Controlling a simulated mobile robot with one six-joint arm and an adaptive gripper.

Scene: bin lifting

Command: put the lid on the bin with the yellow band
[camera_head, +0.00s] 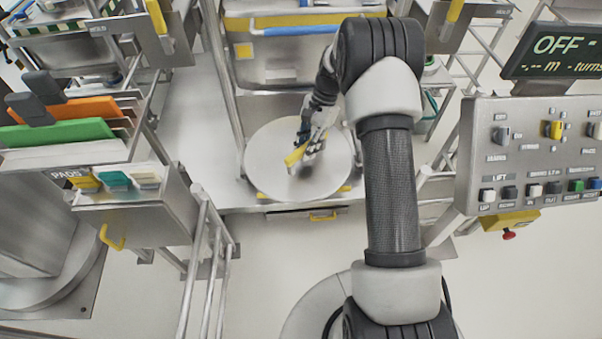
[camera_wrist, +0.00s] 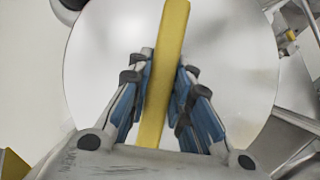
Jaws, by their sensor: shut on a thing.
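The lid is a round, flat steel disc (camera_head: 268,168) in the middle of the head view, with a yellow bar handle (camera_head: 294,157) across it. My gripper (camera_head: 305,148) comes down onto the handle from above. In the wrist view the lid (camera_wrist: 235,55) fills most of the picture. The blue-padded fingers of my gripper (camera_wrist: 165,85) stand on both sides of the yellow handle (camera_wrist: 170,40) and are shut on it. Whatever lies beneath the lid is hidden.
Steel rails flank the lid. A steel unit with a blue bar (camera_head: 310,31) stands behind it. A rack of orange and green boards (camera_head: 60,134) and a pads box (camera_head: 135,205) are at left. A control panel (camera_head: 530,150) and an "OFF" display (camera_head: 560,52) are at right. Open floor lies in front.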

